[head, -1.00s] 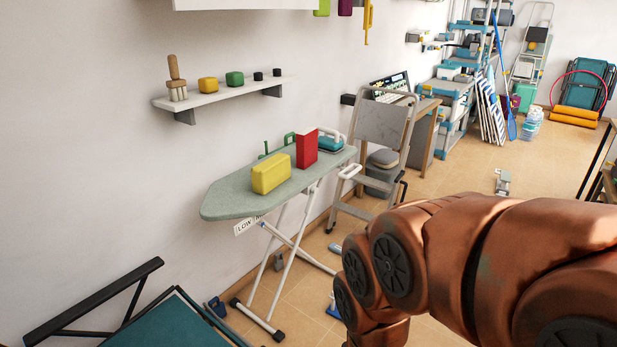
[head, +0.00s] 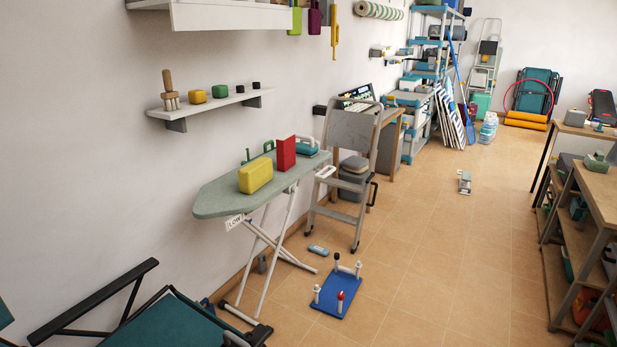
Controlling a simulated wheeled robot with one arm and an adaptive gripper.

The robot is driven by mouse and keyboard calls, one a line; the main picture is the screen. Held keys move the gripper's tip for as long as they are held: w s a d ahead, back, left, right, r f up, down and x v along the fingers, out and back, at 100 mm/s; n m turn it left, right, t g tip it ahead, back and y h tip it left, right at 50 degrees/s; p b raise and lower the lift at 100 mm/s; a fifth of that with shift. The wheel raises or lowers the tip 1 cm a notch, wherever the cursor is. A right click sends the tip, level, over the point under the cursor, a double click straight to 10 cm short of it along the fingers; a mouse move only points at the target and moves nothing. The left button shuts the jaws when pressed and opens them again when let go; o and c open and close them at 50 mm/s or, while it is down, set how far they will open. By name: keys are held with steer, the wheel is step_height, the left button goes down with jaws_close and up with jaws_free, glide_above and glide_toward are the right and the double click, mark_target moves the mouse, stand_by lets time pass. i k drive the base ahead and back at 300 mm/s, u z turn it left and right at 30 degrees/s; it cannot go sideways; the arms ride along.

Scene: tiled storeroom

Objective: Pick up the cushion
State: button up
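I cannot make out a clear cushion in the head view. A grey, rounded, pad-like thing (head: 354,164) lies at the grey folding step chair (head: 350,135), but it is too small to tell whether it is a cushion. A teal padded seat (head: 175,325) on a black frame is at the bottom left, cut off by the picture's edge. My gripper and arm are out of view.
An ironing board (head: 215,201) holds a yellow block (head: 255,176) and a red block (head: 286,153). A blue board with pegs (head: 336,298) and a small grey-blue item (head: 318,250) lie on the floor. Shelved tables (head: 603,190) line the right. The middle tiles (head: 440,250) are mostly clear.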

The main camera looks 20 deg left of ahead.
mark_target(253, 175)
steer(key=u, duration=0.1)
steer(key=i, duration=1.1)
steer(key=u, duration=0.45)
steer(key=i, duration=1.6)
steer(key=u, duration=1.7)
steer(key=i, duration=1)
steer(key=u, duration=1)
